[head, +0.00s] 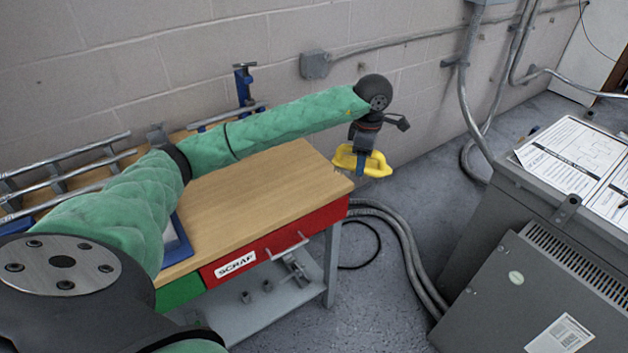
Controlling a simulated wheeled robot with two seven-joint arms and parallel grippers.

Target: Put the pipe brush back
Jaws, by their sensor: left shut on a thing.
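My left arm, in a green sleeve, reaches across the workbench in the head view. My left gripper (360,170) points down just past the bench's right end, near the wall. It is shut on a yellow loop-shaped thing (378,166), with a blue part showing at the fingers. The yellow thing is held in the air. I cannot tell whether it is part of the pipe brush; no bristles show. No other pipe brush can be made out. My right gripper is out of view.
Thick cables (405,240) and a grey cabinet (535,285) are to the right.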

